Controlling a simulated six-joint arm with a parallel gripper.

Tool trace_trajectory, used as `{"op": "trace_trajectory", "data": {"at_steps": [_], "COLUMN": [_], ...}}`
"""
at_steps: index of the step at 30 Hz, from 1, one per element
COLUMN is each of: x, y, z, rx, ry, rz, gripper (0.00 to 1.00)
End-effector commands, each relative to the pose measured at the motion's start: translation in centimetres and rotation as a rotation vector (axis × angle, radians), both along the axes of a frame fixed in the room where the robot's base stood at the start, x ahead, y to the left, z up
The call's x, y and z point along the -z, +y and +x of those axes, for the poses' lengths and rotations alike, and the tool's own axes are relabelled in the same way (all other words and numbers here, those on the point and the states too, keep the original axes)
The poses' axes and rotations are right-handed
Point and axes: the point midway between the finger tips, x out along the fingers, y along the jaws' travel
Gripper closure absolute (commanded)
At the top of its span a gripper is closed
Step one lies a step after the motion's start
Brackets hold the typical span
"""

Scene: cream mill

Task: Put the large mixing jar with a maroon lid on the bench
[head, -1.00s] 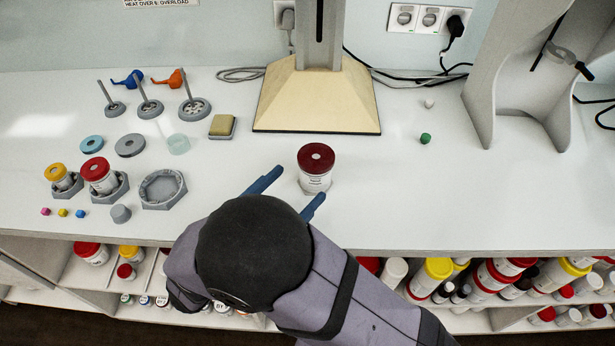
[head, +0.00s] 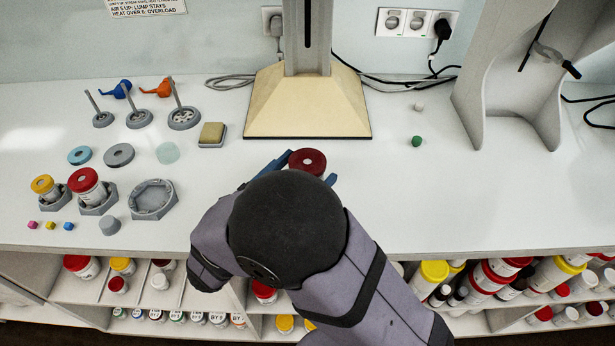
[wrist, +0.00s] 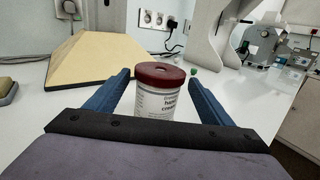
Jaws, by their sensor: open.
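The large mixing jar with a maroon lid (head: 307,161) stands upright on the white bench (head: 450,200), in front of the beige wedge-shaped base. In the head view my arm hides most of its body. In the wrist view the jar (wrist: 155,103) shows its white labelled side and maroon lid between my two blue fingers. My gripper (wrist: 160,90) is open, with one finger on each side of the jar. A gap shows at the left finger; whether the right finger touches cannot be told. In the head view the fingertips of my gripper (head: 303,168) flank the lid.
The beige base (head: 300,105) with its column stands close behind the jar. A sponge block (head: 212,134), grey rings, holders with jars and an empty holder (head: 153,199) are to the left. A green lump (head: 416,141) lies right. Shelves of jars are below; the bench's right front is clear.

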Motion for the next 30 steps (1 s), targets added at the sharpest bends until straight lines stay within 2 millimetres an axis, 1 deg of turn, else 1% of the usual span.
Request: {"op": "trace_trajectory", "data": {"at_steps": [5,12,16,23,24,26,27,29,30], "x": [0.1,0.4,0.5,0.5,0.5,0.5,0.5,0.5,0.5], "y": [-1.0,-2.5,-2.9,-2.9,-2.9,-2.8,-2.8,-2.8,-2.8], "z": [1.3,3.6,4.2,4.2,4.2,4.2,4.2,4.2,4.2], "rx": [0.005,0.003,0.001,0.000,0.000,0.000,0.000,0.000,0.000], "ry": [0.002,0.000,0.001,0.001,0.001,0.000,0.000,0.000,0.000], "rz": [-0.002,-0.002,-0.001,-0.001,-0.001,0.000,0.000,0.000,0.000], "gripper": [0.25,0.25,0.25,0.25,0.35,0.49,0.58,0.72,0.72]}}
